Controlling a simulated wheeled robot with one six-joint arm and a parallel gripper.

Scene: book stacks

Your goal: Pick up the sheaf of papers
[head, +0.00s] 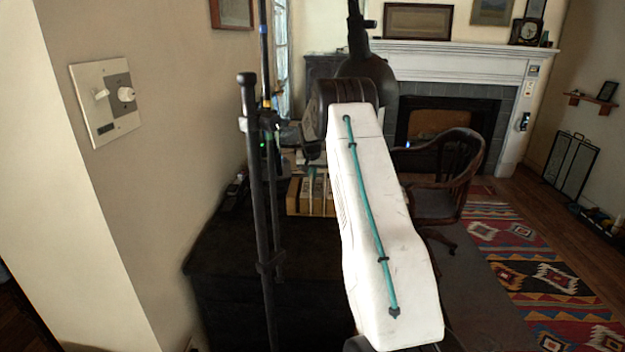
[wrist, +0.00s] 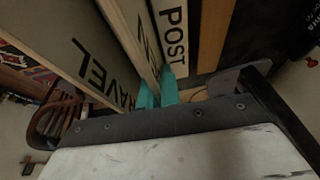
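My gripper (wrist: 158,90) reaches down among upright pale boards in the wrist view, its two teal fingertips close together. One board reads "POST" (wrist: 173,40) and another ends in "RAVEL" (wrist: 75,50). A narrow upright piece with partly hidden letters (wrist: 135,30) runs down between the fingertips. I cannot tell whether they press on it. I cannot pick out the sheaf of papers for certain.
The box stands on a dark cabinet (head: 235,240) beside the left wall. A wooden chair (head: 455,175) stands to the right, before a fireplace (head: 440,110). A patterned rug (head: 540,265) covers part of the floor. A wall switch plate (head: 105,100) is at the left.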

